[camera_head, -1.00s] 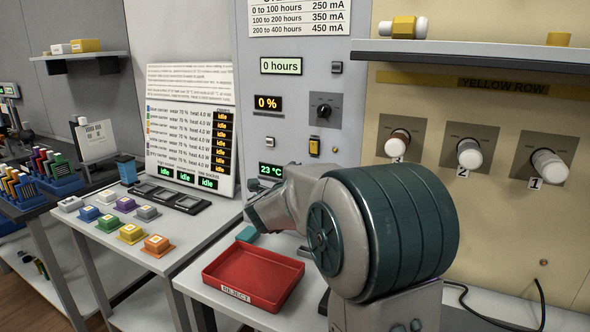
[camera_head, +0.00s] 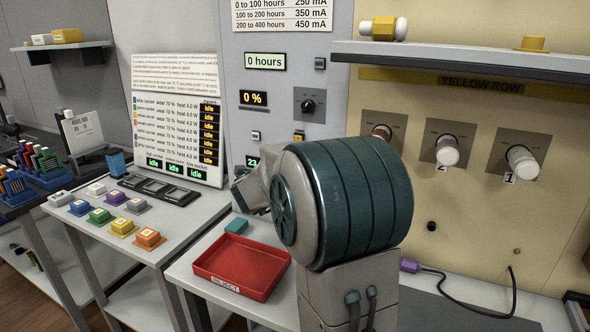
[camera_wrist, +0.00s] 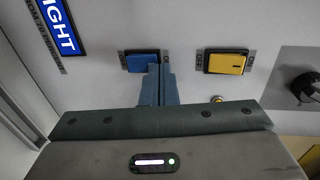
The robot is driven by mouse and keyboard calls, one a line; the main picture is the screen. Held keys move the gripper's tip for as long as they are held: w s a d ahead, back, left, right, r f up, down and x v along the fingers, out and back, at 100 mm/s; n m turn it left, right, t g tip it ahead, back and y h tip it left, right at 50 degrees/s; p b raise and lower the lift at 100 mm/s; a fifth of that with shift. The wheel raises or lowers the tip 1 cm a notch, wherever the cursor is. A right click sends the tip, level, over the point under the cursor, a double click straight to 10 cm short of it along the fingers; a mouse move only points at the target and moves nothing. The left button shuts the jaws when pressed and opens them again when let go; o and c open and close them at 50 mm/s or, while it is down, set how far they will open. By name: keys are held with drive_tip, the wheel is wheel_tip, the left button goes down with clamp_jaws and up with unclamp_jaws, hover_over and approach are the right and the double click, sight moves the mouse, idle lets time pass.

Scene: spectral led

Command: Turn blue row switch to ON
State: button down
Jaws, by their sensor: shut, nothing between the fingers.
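The blue row switch (camera_wrist: 141,62) is a blue rocker in a dark frame on the grey panel in the wrist view. My gripper (camera_wrist: 159,70) is shut and empty, its narrow blue-grey fingertips at the right edge of the blue switch, covering its right side. I cannot tell whether they touch it. A yellow switch (camera_wrist: 227,63) sits to the right, clear of the fingers. In the head view my arm hides the blue switch and my fingers.
A black knob (camera_wrist: 303,88) is right of the yellow switch, and a blue sign (camera_wrist: 58,27) is at upper left. In the head view, a red tray (camera_head: 240,268) lies below my arm, and a shelf (camera_head: 470,62) juts out at right.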

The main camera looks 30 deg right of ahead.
drive_tip(key=v, duration=1.4)
drive_tip(key=shift+p, duration=0.3)
